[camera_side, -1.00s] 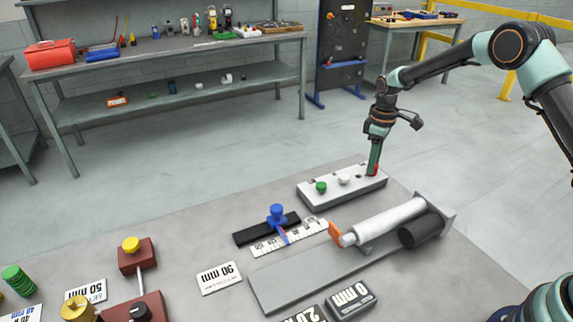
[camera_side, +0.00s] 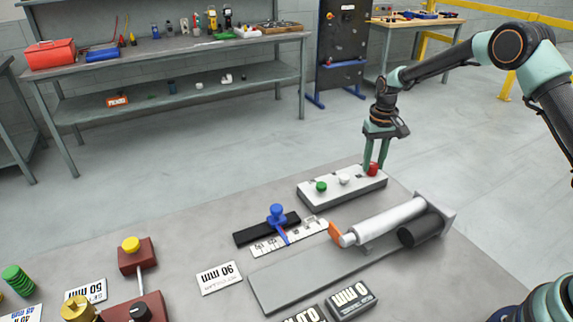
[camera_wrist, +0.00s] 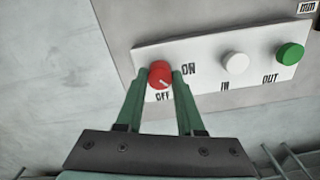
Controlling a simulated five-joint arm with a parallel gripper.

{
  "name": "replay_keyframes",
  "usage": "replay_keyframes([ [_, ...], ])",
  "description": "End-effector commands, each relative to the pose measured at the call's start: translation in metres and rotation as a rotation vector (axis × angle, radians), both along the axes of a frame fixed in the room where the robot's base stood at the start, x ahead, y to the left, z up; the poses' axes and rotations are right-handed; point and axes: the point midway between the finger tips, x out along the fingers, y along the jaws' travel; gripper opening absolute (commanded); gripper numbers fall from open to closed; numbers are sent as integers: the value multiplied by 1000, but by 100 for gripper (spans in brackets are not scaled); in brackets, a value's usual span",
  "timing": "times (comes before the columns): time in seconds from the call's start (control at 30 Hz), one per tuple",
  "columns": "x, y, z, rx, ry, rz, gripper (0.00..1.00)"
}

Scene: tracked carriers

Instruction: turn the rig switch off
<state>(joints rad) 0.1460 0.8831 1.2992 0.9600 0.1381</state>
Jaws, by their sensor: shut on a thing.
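The rig switch is a red round knob (camera_side: 373,170) at the right end of a white control box (camera_side: 325,195). In the wrist view the knob (camera_wrist: 160,74) has a pale line on its face, with ON printed to its right and OFF below it. My gripper (camera_side: 376,168) points down at the box, with one finger on each side of the knob. In the wrist view my gripper (camera_wrist: 160,78) is shut on the knob. The pale line slants toward the lower part of the knob; its exact heading is hard to tell.
The box also bears a white button (camera_wrist: 235,63) marked IN and a green button (camera_wrist: 289,54) marked OUT. A white cylinder (camera_side: 388,222) with a grey base lies in front. A blue-knobbed slider (camera_side: 277,212) stands left. Small displays (camera_side: 351,299) sit near the front.

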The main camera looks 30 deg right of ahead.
Motion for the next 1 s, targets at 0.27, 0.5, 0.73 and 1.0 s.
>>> replay_keyframes([
  [0.27,1,0,2,-1,-2,-260,0],
  [0.5,1,0,2,0,-2,-464,0],
  [0.73,1,0,2,0,-2,-607,0],
  [1.0,1,0,2,0,-2,-695,0],
])
